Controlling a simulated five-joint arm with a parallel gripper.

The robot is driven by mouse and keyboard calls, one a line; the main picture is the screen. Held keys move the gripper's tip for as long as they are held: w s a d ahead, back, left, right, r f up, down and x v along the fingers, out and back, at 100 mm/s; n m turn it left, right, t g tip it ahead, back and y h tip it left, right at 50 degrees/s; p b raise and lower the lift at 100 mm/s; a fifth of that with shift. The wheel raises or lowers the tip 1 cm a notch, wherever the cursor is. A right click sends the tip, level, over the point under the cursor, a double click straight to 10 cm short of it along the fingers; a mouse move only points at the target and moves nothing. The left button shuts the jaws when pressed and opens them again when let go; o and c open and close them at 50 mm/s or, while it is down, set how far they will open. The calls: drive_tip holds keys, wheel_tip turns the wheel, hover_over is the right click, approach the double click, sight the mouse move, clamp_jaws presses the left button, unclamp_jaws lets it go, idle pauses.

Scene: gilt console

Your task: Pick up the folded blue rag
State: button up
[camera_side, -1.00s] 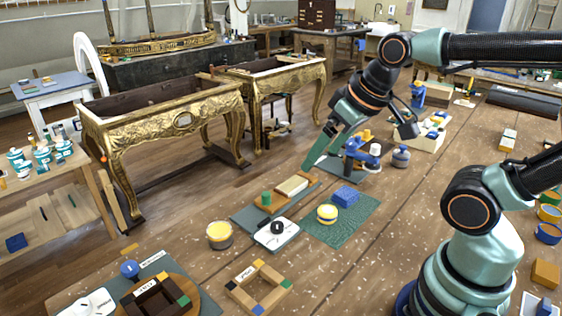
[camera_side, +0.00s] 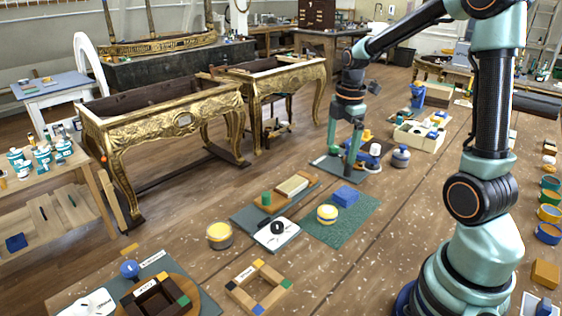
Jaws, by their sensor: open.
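The folded blue rag (camera_side: 345,194) lies on the green mat (camera_side: 338,231), near the mat's upper edge. A round yellow-topped tin (camera_side: 327,214) sits just left of and below it on the same mat. My gripper (camera_side: 341,160) points down with its fingers apart and nothing between them. In the picture it is above the rag and apart from it, in front of the grey board with the blue clamp-like piece. Its exact height over the table is hard to judge. The rag is in full view.
A tray with a wooden block (camera_side: 292,186) and a green peg lies left of the mat. A white scale-like pad (camera_side: 277,233) is beside it. Bare table lies right of the mat.

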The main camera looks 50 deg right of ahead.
drive_tip(key=d+f+n, duration=0.3)
drive_tip(key=d+f, duration=0.1)
hover_over(346, 192)
drive_tip(key=shift+g, duration=0.4)
drive_tip(key=f, duration=0.6)
drive_tip(key=shift+a+f, duration=0.2)
drive_tip(key=shift+f, duration=0.15)
drive_tip(key=shift+s+d+f, duration=0.1)
drive_tip(key=shift+d+f, duration=0.05)
drive_tip(key=shift+f, duration=2.5)
drive_tip(key=c, duration=1.3)
drive_tip(key=shift+c, duration=0.2)
